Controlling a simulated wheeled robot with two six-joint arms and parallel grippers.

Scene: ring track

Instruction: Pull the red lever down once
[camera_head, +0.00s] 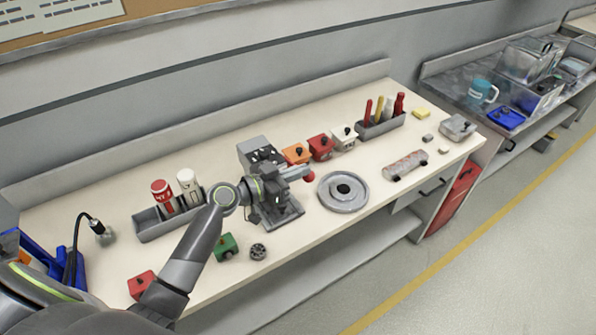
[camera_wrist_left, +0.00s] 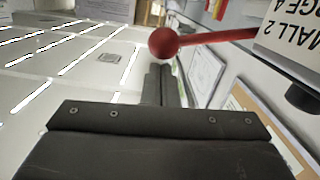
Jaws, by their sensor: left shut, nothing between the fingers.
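The red lever shows in the head view as a red ball knob (camera_head: 309,175) on the right side of a grey machine (camera_head: 252,148) on the bench. In the left wrist view its red rod and ball (camera_wrist_left: 165,43) stick out leftwards from a white labelled panel (camera_wrist_left: 288,38). My left gripper (camera_head: 297,172) is in front of the machine, close by the knob. In the wrist view its fingers (camera_wrist_left: 160,78) are together and empty, with the ball just beyond their tips. I cannot tell whether they touch it. My arm hides part of the machine. My right gripper is not in view.
Orange, red and white boxes (camera_head: 344,137) stand behind the lever. A grey round plate (camera_head: 330,201) lies to its right. A grey tray (camera_head: 149,225) with a red and a white can stands left. A green part (camera_head: 226,246) and a small wheel (camera_head: 258,251) lie in front.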

